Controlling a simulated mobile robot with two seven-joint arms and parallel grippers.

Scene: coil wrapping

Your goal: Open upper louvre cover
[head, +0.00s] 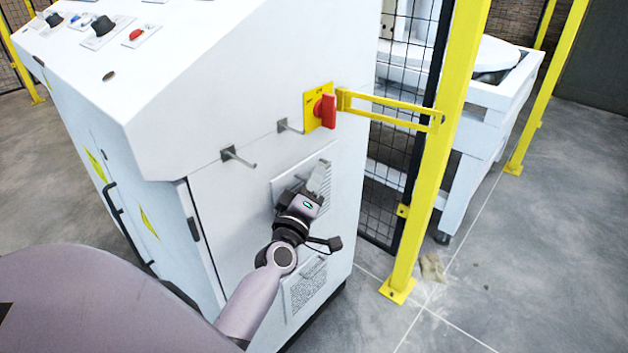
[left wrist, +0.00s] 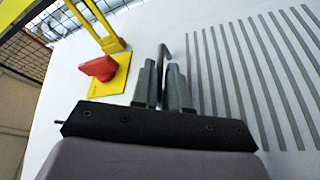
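The upper louvre cover (head: 290,190) is a white slatted panel on the side face of the white cabinet. My left gripper (head: 320,178) is at this cover and hides part of it. In the left wrist view the cover's grey slats (left wrist: 255,75) lie right of the fingers. The two grey fingers (left wrist: 164,85) are close together, with a thin dark grey bent handle (left wrist: 164,58) between them. They look shut on it, though the contact itself is partly hidden. My right gripper is not in view.
A lower louvre cover (head: 305,285) sits below. Two metal hooks (head: 238,157) stick out above. A red switch (head: 325,111) on a yellow plate is at upper right, beside a yellow bar (head: 390,106) and fence post (head: 436,150). Grey floor (head: 540,260) is open at right.

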